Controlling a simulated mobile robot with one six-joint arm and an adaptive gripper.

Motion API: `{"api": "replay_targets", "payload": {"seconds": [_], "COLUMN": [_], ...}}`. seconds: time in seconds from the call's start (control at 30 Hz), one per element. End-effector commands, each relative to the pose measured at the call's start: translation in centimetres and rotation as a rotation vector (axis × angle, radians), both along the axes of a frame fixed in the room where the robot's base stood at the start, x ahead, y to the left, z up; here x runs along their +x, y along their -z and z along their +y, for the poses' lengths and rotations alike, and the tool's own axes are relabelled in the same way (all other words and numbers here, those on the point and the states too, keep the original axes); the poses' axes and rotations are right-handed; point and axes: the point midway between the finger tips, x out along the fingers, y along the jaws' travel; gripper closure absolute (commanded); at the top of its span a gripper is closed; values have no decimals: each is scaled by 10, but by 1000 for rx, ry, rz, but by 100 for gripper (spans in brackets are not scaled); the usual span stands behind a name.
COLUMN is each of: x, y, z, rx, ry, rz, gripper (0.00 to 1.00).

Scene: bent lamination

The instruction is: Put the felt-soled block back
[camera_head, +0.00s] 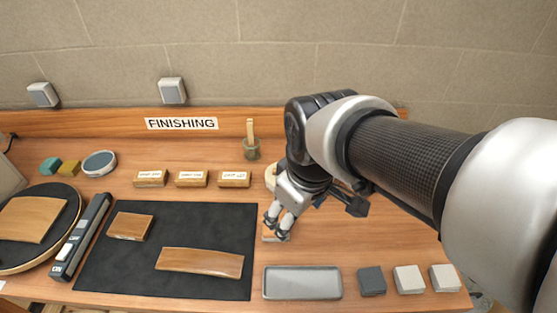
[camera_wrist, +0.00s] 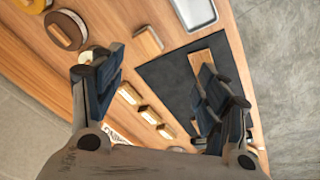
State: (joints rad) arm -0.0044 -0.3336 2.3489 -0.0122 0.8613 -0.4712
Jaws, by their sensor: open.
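My gripper (camera_head: 278,224) is open and empty, pointing down right of the dark mat (camera_head: 205,222). One wooden block (camera_head: 268,237) lies partly hidden behind its fingers; in the wrist view this block (camera_wrist: 148,42) lies apart from the fingers, beyond the gap between them. Another wooden block (camera_head: 131,226) lies on the mat's left part. Three labelled wooden blocks (camera_head: 150,178) (camera_head: 191,178) (camera_head: 235,178) stand in a row behind the mat; their small print is unreadable. No sole shows clearly, so I cannot tell which block has felt.
A curved wooden strip (camera_head: 200,263) lies on the mat. A grey tray (camera_head: 303,283) and three small blocks (camera_head: 371,281) (camera_head: 409,279) (camera_head: 445,278) line the front right. A brush pot (camera_head: 251,149) stands at the back. A round board (camera_head: 65,238) is at left.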

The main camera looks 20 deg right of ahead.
Motion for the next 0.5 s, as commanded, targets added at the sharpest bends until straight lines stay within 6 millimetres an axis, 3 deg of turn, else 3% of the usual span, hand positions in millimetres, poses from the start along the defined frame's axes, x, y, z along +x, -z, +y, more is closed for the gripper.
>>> {"api": "replay_targets", "payload": {"seconds": [0.1,0.2,0.33,0.5], "x": [-39,-62,-80,-86], "y": [-15,-19,-19,-19], "z": [0,0,0,0], "rx": [61,107,150,167], "ry": [189,316,418,460], "rz": [-69,-107,-134,-143], "gripper": [32,32,32,32]}}
